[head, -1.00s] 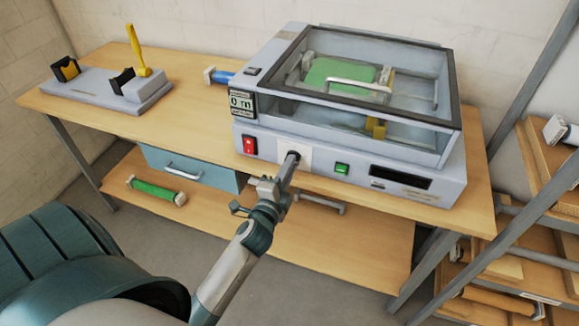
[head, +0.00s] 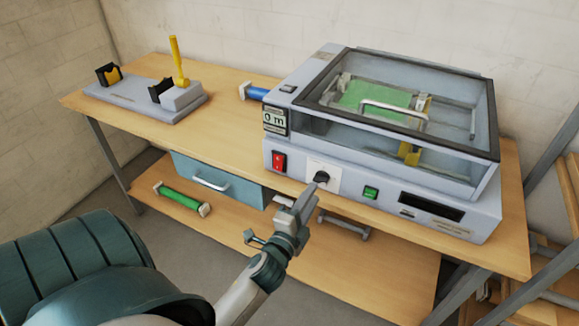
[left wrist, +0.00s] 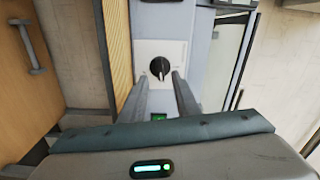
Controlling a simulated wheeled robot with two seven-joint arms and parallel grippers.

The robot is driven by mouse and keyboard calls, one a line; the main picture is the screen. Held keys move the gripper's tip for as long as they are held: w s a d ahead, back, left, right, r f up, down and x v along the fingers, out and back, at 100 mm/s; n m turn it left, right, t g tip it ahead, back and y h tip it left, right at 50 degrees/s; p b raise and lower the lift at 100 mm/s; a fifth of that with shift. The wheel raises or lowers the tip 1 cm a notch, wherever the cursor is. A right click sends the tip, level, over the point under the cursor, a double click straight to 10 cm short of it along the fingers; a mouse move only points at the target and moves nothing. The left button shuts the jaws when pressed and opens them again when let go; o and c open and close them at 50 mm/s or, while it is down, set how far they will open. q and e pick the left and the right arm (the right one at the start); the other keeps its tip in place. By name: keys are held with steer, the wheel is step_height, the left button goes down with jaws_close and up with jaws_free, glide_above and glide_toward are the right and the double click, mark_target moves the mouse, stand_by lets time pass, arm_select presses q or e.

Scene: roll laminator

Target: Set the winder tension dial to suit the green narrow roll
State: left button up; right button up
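The tension dial, a black knob (head: 321,178) on a pale square plate, sits on the laminator's front (head: 345,203). It also shows in the left wrist view (left wrist: 160,67), just beyond my fingertips, with a light pointer line; its exact setting is too small to read. My left gripper (head: 311,190) is just in front of and below the dial. In the left wrist view its two fingers (left wrist: 160,80) are apart with nothing between them, so it is open. A green roll (head: 180,198) with pale ends lies on the lower shelf. My right gripper is out of view.
A red switch (head: 279,161) and a green button (head: 371,192) flank the dial. The clear cover (head: 440,152) is over green material (head: 375,98). A blue drawer (head: 232,192) hangs below the bench. A grey stand (head: 125,102) with a yellow lever is at left.

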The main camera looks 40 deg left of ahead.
arm_select(q)
steer(key=b+v, duration=0.3)
steer(key=v, duration=1)
steer(key=shift+b, duration=0.3)
steer(key=shift+a, duration=0.1)
steer(key=shift+f, duration=0.1)
